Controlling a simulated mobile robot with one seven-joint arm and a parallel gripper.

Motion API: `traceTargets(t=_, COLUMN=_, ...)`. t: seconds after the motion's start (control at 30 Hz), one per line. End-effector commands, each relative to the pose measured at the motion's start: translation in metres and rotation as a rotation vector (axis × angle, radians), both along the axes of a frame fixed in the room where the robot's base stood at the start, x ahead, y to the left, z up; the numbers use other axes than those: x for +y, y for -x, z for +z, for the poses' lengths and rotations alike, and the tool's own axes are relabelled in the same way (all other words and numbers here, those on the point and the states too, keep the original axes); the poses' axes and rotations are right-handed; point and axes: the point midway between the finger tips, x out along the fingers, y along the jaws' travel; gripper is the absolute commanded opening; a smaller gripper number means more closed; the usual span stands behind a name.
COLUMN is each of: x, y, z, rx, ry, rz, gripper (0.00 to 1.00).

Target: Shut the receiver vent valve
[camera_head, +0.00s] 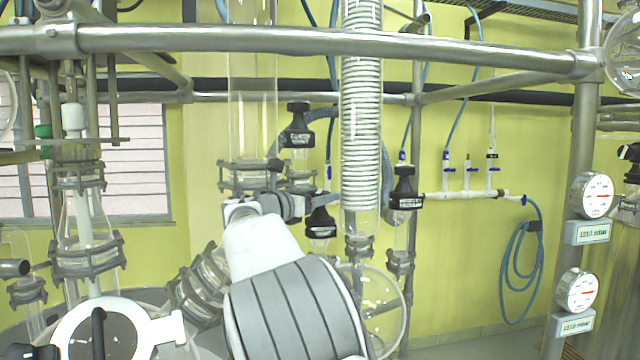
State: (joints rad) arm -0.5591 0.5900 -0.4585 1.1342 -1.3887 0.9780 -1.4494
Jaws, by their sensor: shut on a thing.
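Three black valve handles with small labels show among the glassware: an upper one (298,126), a lower middle one (321,223) and a right one (404,188). The labels are too small to read, so I cannot tell which is the receiver vent valve. My gripper (296,206) reaches in from below, with its dark fingers at the left side of the lower middle handle. It is shut on that black handle, as far as I can see. The fingertips and the contact are partly hidden. A round glass vessel (383,312) stands below right.
A steel rail (330,42) crosses above the arm. A white coiled condenser (361,110) stands close to the right of my gripper, and a clear glass column (252,110) behind it. Clamped glass flanges (205,280) are close on the left. Gauges (592,195) are at far right.

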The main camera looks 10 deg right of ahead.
Motion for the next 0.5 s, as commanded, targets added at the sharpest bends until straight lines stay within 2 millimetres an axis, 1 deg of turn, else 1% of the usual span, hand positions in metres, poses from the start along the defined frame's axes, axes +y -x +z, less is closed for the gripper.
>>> traceTargets(t=0.03, x=0.0003, y=-0.0004, z=0.0033, rx=0.001, ry=0.002, rz=-0.013, gripper=0.06)
traceTargets(t=0.5, x=-0.0004, y=-0.0001, z=-0.0001, rx=-0.001, ry=0.000, rz=-0.051, gripper=0.06)
